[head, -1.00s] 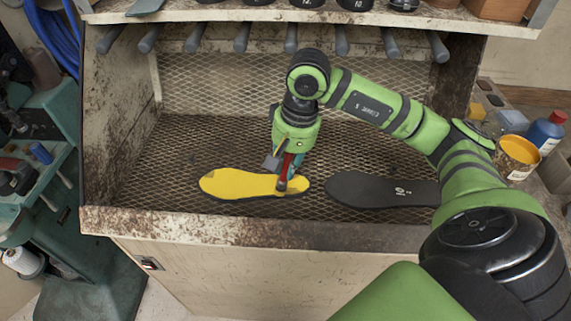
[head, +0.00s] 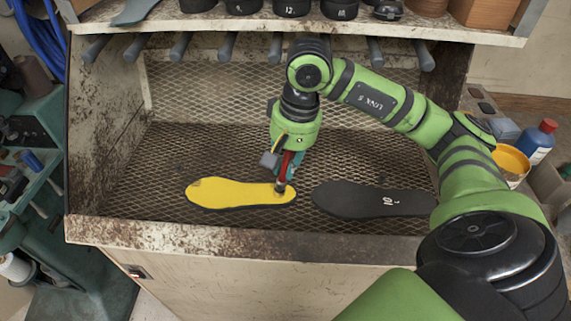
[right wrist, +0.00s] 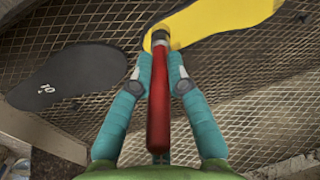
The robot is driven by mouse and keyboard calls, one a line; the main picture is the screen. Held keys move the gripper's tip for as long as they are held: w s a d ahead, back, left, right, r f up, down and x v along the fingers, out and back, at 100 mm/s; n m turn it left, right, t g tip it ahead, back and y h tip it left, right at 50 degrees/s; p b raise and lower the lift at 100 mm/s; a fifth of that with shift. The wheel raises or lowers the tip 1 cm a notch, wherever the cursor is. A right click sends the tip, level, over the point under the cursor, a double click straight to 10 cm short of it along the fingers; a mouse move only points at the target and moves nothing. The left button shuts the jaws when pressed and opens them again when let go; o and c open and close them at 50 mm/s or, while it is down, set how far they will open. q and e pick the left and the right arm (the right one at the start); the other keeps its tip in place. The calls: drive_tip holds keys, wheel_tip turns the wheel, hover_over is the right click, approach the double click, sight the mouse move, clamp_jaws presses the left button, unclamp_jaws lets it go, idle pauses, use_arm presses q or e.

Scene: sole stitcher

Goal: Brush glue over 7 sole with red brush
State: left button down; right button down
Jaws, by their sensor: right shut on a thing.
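A sole (head: 236,193) coated in yellow lies on the mesh floor of the booth; it also shows in the right wrist view (right wrist: 225,17). A bare black sole (head: 365,200) lies to its right, with pale markings on it. My right gripper (head: 287,172) is shut on the red brush (right wrist: 159,100). The brush head (head: 281,188) is at the right end of the yellow sole and appears to touch it. A pot of yellow glue (head: 512,162) stands at the right, partly behind my right arm. My left gripper is not in view.
A blue bottle with a red cap (head: 540,142) stands beside the pot. A shelf (head: 300,27) with several black containers runs above the booth, with grey rods below it. The booth's worn front edge (head: 250,242) rises before the soles. Mesh behind the soles is clear.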

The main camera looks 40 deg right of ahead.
wheel_tip(320, 180, up, 2)
drive_tip(key=shift+d+p, duration=0.15)
drive_tip(key=shift+p, duration=0.25)
drive_tip(key=shift+r+p, duration=0.6)
drive_tip(key=shift+r, duration=0.7)
wheel_tip(320, 180, up, 6)
drive_tip(key=p, duration=0.4)
drive_tip(key=shift+r, duration=0.1)
idle(0.5)
